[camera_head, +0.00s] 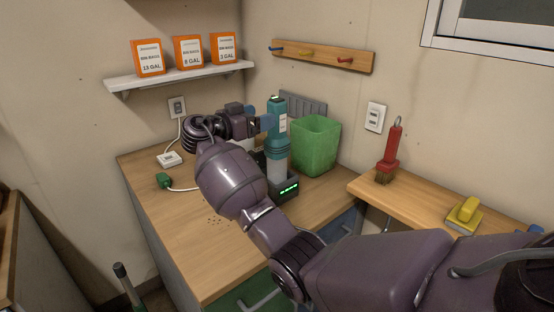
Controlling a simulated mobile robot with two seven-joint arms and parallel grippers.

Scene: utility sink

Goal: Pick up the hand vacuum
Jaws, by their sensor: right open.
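The hand vacuum (276,147) is a teal and clear cylinder with a white label. It stands upright in a dark charging dock (285,190) with green lights, on the wooden counter. My right arm reaches in from the lower right and bends around in front of it. My right gripper (264,120) has blue fingertips and is open at the left side of the vacuum's upper body, very close to it. I cannot tell whether it touches. My arm hides part of the dock and counter. My left gripper does not show.
A green bin (315,145) stands just right of the vacuum. A white adapter (169,158) and a green plug (163,180) lie on the left of the counter (185,235). A red brush (391,150) and a yellow scrubber (464,214) are on the right ledge.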

